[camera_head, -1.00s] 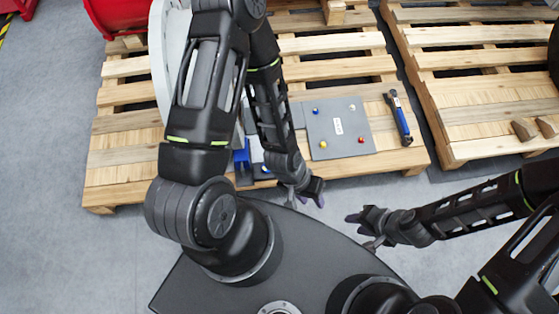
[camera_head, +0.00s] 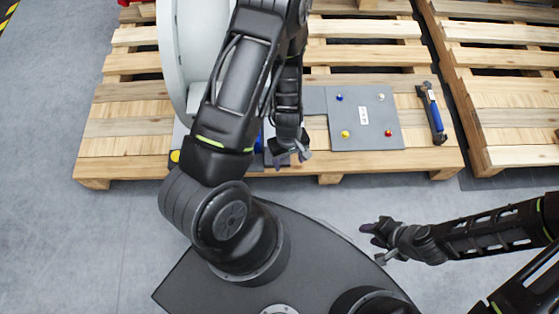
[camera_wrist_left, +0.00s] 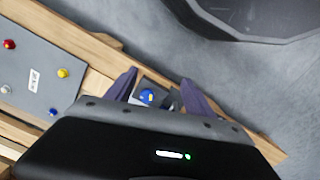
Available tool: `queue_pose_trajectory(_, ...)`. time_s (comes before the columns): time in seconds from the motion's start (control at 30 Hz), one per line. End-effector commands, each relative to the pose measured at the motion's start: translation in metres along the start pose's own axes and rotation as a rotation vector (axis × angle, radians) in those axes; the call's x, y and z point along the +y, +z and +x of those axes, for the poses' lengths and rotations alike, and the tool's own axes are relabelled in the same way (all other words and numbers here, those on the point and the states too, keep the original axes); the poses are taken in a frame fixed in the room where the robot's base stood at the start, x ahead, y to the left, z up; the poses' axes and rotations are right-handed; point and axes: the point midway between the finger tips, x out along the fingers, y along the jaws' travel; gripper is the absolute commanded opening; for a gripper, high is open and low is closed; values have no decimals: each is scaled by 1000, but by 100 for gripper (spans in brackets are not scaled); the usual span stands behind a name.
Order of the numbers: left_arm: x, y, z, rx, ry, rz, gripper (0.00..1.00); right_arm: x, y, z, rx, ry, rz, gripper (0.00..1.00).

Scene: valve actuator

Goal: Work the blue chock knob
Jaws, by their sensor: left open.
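The blue knob (camera_wrist_left: 147,96) shows in the left wrist view, between and beyond the two purple fingers of my left gripper (camera_wrist_left: 158,78). It sits on a small grey plate; its lower part is cut off by the gripper body. My left gripper (camera_head: 290,154) is open and empty, above the front edge of the pallet in the head view. My left arm hides most of the area to its left there; only a strip of blue (camera_head: 259,140) shows beside it. I cannot tell if the fingers touch the knob. My right gripper (camera_head: 376,243) looks open and empty, over the floor.
A grey panel (camera_head: 365,135) with several coloured knobs lies on the wooden pallet (camera_head: 125,128). A blue and black tool (camera_head: 432,113) lies right of it. A yellow knob (camera_head: 174,156) shows left of my arm. A second pallet (camera_head: 515,128) stands at right.

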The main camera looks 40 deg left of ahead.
Motion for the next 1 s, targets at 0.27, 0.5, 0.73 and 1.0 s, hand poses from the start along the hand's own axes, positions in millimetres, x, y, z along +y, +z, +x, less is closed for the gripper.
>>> queue_pose_trajectory(0.27, 9, -99, 72, 66, 0, -474, 62, 43, -4, 100, 16, 8, 10, 35)
queue_pose_trajectory(0.5, 13, -119, 69, 74, 16, -593, 62, 47, -6, 110, 20, 9, 12, 35)
queue_pose_trajectory(0.73, 12, -119, 68, 73, 15, -592, 62, 46, -6, 108, 20, 9, 11, 35)
queue_pose_trajectory(1.0, 12, -120, 86, 73, 13, -590, 62, 50, -6, 118, 23, 9, 12, 35)
